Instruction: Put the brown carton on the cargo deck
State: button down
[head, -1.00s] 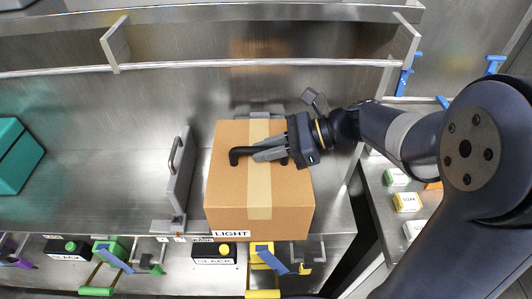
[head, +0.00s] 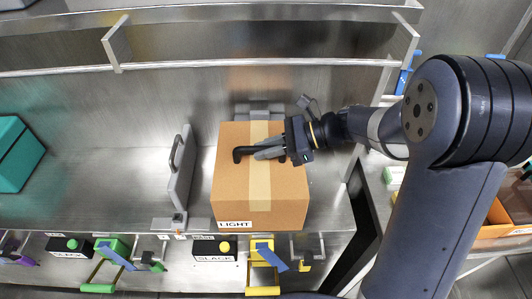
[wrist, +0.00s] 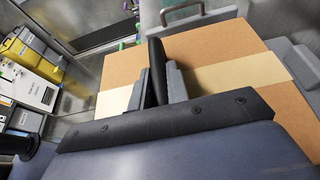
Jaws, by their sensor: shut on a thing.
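The brown carton (head: 285,200) has a tan tape strip, a black handle on top and a "LIGHT" label on its front edge. It is over the right part of the steel deck (head: 90,205), right of an upright grey divider. My gripper (head: 270,153) comes in from the right and is shut on the carton's black handle. In the wrist view the handle (wrist: 157,70) stands between the two grey fingers, with the carton top (wrist: 215,45) beyond. I cannot tell whether the carton's bottom touches the deck.
The grey divider (head: 181,170) with a handle stands close left of the carton. A teal box (head: 17,153) is at the far left. Straps and "SLACK" boxes (head: 214,250) line the front edge. A rail (head: 230,66) runs along the back. The deck between teal box and divider is clear.

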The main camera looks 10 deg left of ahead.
jog(key=shift+f, duration=0.8)
jog(key=shift+w+f, duration=0.25)
jog(key=shift+f, duration=0.1)
jog(key=c, duration=1.4)
grip_release()
jog(key=shift+f, duration=0.1)
jog(key=shift+o, duration=0.2)
jog(key=v, duration=1.2)
jog(key=shift+b, duration=0.3)
